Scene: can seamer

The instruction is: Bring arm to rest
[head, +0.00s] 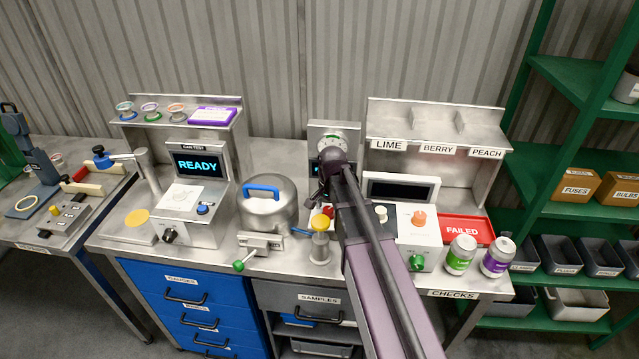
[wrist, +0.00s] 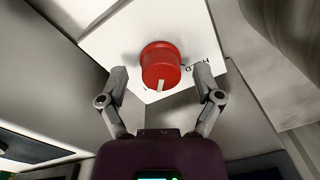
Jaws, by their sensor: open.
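My gripper (wrist: 161,80) is open in the wrist view, with its two fingers spread on either side of a red knob (wrist: 161,66). The knob has a pale pointer mark and sits on a white panel (wrist: 110,40) with dark letters around it. I cannot tell whether the fingers touch the knob; they look apart from it. In the head view my arm reaches from the bottom over the middle of the bench (head: 150,262), and its end hides part of the machine there. A bit of red shows beside the arm.
A pot-like vessel (head: 269,212) with a blue handle stands left of my arm. A READY screen (head: 198,165) is further left. Right of my arm are a knob panel (head: 415,235), a red FAILED tray (head: 465,220) and two cans, green (head: 460,254) and purple (head: 497,257). Green shelves (head: 570,75) stand right.

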